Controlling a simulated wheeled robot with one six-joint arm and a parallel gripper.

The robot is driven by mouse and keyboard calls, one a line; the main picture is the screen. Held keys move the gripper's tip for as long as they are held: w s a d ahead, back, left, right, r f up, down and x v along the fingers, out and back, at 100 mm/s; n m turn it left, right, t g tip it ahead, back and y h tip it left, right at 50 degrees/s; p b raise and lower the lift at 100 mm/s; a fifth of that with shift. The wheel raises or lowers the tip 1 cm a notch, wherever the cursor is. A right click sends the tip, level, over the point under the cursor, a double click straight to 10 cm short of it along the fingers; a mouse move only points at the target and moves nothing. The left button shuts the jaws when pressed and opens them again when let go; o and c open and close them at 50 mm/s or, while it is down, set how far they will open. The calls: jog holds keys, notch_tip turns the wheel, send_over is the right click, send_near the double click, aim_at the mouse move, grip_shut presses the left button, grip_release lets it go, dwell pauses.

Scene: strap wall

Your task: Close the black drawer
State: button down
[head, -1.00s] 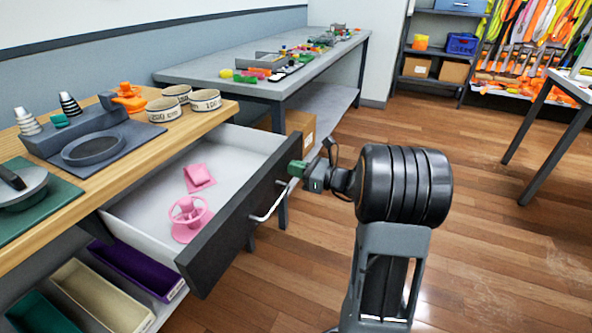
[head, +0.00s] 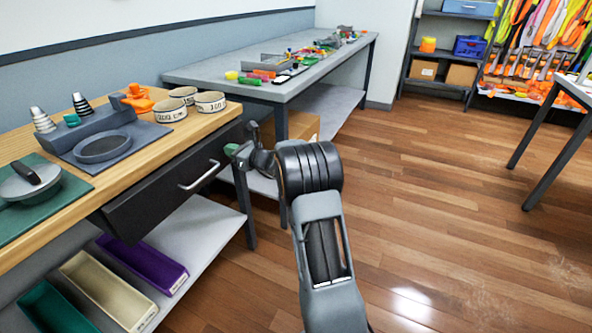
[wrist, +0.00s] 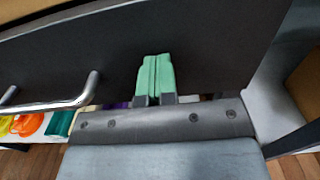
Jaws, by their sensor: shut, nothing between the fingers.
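The black drawer (head: 170,182) sits under the wooden worktop with its front close to the worktop's edge; its inside no longer shows. Its silver bar handle (head: 200,176) also shows at the left of the wrist view (wrist: 60,105). My gripper (head: 232,150) is at the right end of the drawer front, to the right of the handle. In the wrist view its green fingertips (wrist: 155,75) are together with nothing between them, in front of the black panel (wrist: 210,50). I cannot tell for sure whether they touch it.
The wooden worktop (head: 130,150) holds bowls, a grey tray and a green mat. Purple, cream and teal bins (head: 142,265) stand on the shelf below. A grey table (head: 270,85) stands behind. The wooden floor (head: 450,220) at right is clear.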

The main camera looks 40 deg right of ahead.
aim_at(227, 165)
jog(key=x, duration=0.3)
jog(key=shift+s+a, duration=0.15)
jog(key=shift+r, duration=0.35)
